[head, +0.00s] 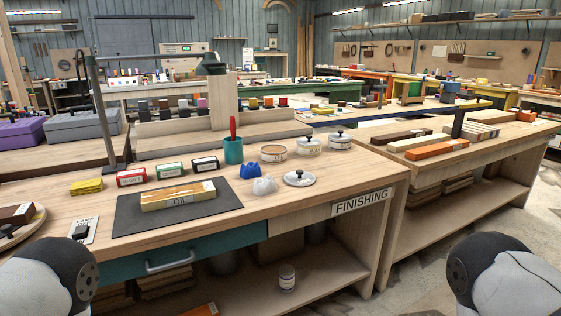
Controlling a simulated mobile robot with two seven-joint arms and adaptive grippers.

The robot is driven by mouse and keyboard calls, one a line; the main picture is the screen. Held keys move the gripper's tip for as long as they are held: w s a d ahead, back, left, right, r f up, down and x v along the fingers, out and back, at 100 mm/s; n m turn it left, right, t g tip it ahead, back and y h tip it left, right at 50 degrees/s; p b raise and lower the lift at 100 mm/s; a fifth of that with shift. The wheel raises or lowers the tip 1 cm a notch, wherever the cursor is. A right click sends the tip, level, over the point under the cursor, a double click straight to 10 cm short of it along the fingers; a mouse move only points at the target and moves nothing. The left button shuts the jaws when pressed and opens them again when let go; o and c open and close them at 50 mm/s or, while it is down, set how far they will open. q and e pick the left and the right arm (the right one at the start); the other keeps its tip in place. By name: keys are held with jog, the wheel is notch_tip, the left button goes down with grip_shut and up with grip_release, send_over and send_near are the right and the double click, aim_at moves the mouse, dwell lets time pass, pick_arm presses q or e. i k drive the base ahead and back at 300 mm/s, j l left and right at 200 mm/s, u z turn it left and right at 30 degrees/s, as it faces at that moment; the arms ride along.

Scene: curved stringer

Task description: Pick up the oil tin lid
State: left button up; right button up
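A round white lid (299,178) with a black knob lies knob up on the wooden finishing bench (330,205), near its front edge. Behind it stands an open tin (273,153) with brownish contents and no lid; its label is too small to read. Two more tins, one in the middle (308,146) and one at the right (340,141), have black-knobbed lids on. Only rounded parts of my two arms show at the lower corners; neither gripper is in view.
A blue crumpled cloth (250,171) and a white one (264,186) lie left of the lid. A dark mat (125,215) bears a wooden block marked OIL (178,196). A teal cup (233,150) stands behind. The bench right of the lid is clear.

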aim_at(299, 178)
jog(key=i+l+u, duration=0.4)
jog(key=l, duration=0.2)
jog(key=i+l+u, duration=0.15)
jog(key=l, duration=0.15)
jog(key=i+l+u, duration=0.2)
jog(key=l, duration=0.15)
jog(key=l+u, duration=0.2)
jog(key=l, duration=0.2)
